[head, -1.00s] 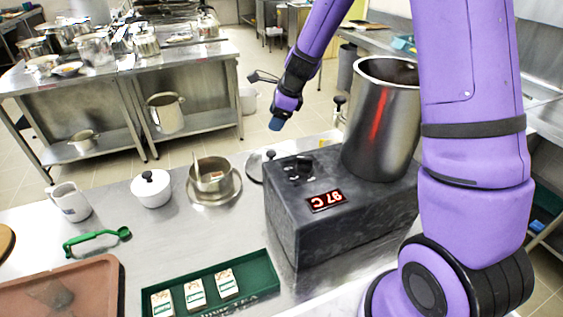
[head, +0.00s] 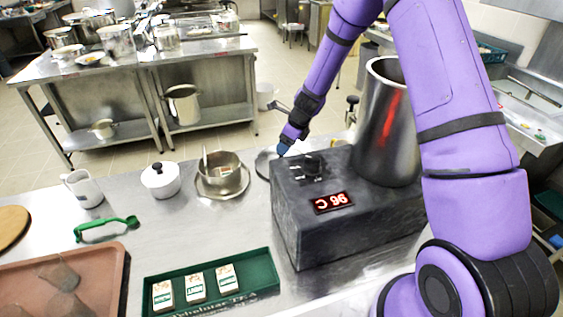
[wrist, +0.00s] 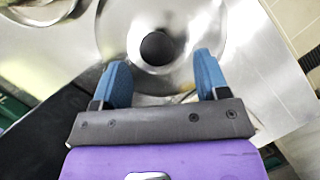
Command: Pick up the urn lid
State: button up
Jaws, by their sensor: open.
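The urn lid (head: 263,165) is a round steel disc lying on the steel counter behind the dark heater block. The block hides part of it in the head view. In the wrist view the lid (wrist: 182,20) shows from above with its round black knob (wrist: 157,48). My gripper (head: 284,149) is over the lid, pointing down. In the wrist view my gripper (wrist: 162,76) is open and empty, with its two blue fingers apart. The knob is just ahead of the gap between them, not gripped. The tall steel urn (head: 383,135) stands on the block.
The dark block (head: 305,220) with a red display sits close beside the lid. A steel pot on a saucer (head: 221,177) and a white lidded bowl (head: 161,180) stand to the left. A green tray (head: 250,277) holds several small boxes in front.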

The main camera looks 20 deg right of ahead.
jog(key=shift+x, duration=2.4)
jog(key=shift+s+a, duration=0.1)
jog(key=shift+s, duration=0.05)
jog(key=shift+c, duration=0.5)
jog(key=c, duration=1)
